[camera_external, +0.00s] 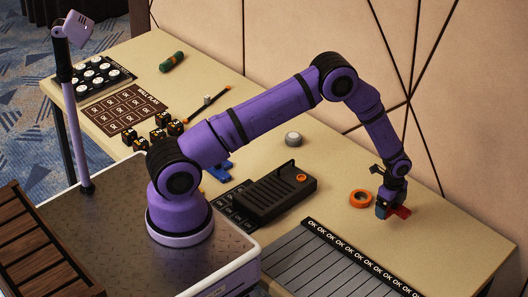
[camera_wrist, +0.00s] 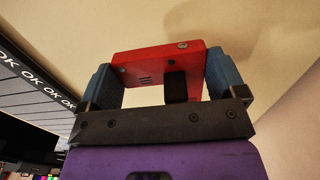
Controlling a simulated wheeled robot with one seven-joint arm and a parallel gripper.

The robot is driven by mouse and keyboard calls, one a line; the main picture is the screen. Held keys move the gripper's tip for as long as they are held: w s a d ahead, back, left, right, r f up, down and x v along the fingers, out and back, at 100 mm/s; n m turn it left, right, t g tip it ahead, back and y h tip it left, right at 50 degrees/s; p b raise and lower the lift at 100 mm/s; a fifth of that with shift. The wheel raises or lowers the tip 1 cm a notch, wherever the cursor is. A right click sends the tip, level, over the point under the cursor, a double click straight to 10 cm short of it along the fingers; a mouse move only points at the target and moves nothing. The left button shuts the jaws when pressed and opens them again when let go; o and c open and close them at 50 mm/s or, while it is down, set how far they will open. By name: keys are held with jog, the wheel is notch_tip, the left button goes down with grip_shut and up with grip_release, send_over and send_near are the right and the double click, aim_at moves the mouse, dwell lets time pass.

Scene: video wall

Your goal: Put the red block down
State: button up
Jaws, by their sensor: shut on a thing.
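The red block (camera_wrist: 157,66) is between the two blue fingers of my gripper (camera_wrist: 160,80) in the wrist view. It is a flat-faced red piece with a small round metal part at its upper right and a few slots. In the external view my gripper (camera_external: 393,207) points down at the right part of the table, with the red block (camera_external: 402,212) partly hidden by the fingers. The block is at or just above the tabletop; I cannot tell whether it touches.
An orange ring (camera_external: 360,198) lies just left of my gripper. A grey panel strip with an "OK" edge (camera_external: 345,254) lies in front. A black tray-like device (camera_external: 270,193) and a grey round knob (camera_external: 293,139) are further left. The table (camera_external: 455,225) is clear to the right.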

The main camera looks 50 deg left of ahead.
aim_at(390, 208)
jog(key=shift+f, duration=1.7)
jog(key=shift+f, duration=0.15)
jog(key=o, duration=0.8)
